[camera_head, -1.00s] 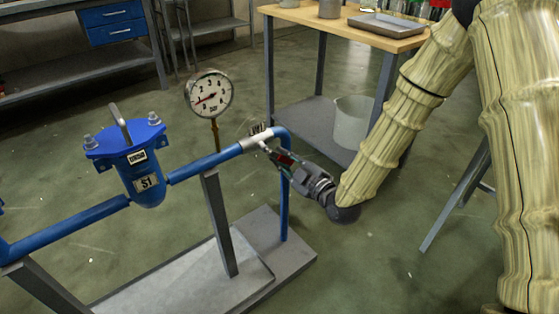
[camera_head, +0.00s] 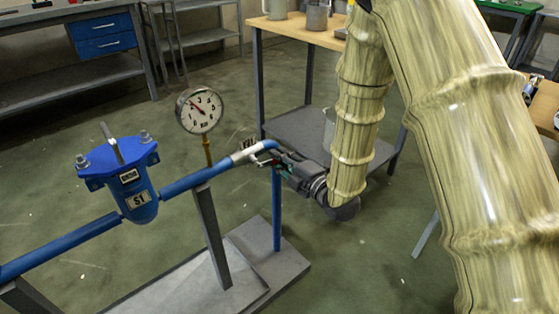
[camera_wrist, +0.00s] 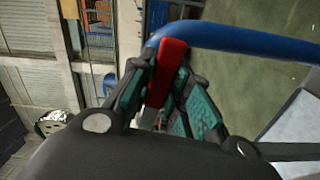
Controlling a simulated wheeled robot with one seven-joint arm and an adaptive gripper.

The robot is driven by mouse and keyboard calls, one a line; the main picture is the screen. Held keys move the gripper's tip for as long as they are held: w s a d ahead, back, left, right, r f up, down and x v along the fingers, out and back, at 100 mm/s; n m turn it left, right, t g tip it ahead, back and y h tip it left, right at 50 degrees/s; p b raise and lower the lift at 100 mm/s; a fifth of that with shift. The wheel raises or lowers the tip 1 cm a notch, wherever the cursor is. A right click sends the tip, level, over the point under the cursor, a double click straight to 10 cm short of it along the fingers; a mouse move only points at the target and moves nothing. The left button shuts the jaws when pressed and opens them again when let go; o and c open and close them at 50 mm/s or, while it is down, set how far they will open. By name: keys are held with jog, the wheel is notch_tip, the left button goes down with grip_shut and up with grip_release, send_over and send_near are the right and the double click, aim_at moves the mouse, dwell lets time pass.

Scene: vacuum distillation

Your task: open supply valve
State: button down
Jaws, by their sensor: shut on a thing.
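The supply valve (camera_head: 247,152) is a pale metal body on the blue pipe, right of the pressure gauge. Its red lever (camera_wrist: 166,72) shows in the wrist view between the teal-padded fingers of my gripper (camera_wrist: 160,88). The fingers are shut on this lever. In the head view my gripper (camera_head: 276,160) reaches the valve from the right, and the lever is mostly hidden by the fingers. The pressure gauge (camera_head: 199,111) stands on the pipe, its needle pointing up and left. The blue pipe (camera_wrist: 240,37) crosses the wrist view just beyond the lever.
A blue strainer (camera_head: 123,180) marked S1 sits on the pipe at the left. A grey post (camera_head: 212,240) rises from the grey base plate (camera_head: 190,285). A wood-topped table (camera_head: 292,32) stands behind my arm. Open green floor (camera_head: 350,265) lies at the front right.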

dwell(0.4)
jog(key=c, duration=1.3)
grip_release()
jog(key=shift+s+d, duration=0.1)
jog(key=v, duration=1.1)
jog(key=shift+s+d, duration=0.2)
jog(key=shift+s, duration=0.15)
jog(key=shift+f, duration=0.1)
